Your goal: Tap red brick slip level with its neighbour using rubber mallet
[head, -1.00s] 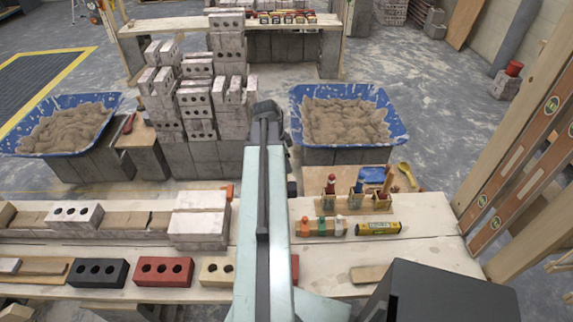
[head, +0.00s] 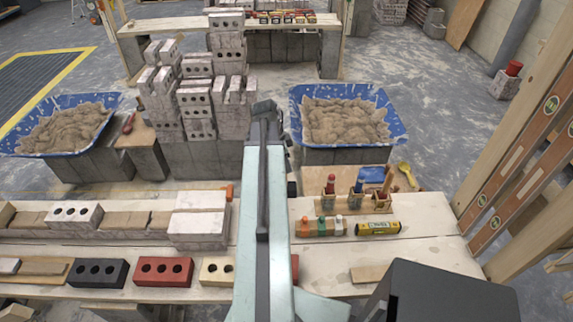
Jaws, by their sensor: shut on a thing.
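A red brick (head: 163,271) with dark holes lies on the front bench plank, between a black brick (head: 97,272) and a cream brick (head: 216,270). I cannot tell whether it is the red brick slip of the task. My arm runs up the middle of the head view and covers part of the bench. My gripper and anything it holds are hidden from this view. I cannot make out a rubber mallet.
Blue mortar tubs stand at left (head: 62,137) and right (head: 347,143) behind the bench. Stacked grey bricks (head: 198,110) rise between them. A tool holder (head: 369,203), small bottles and a yellow tube (head: 378,228) sit right of my arm. Wooden posts and levels lean at far right.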

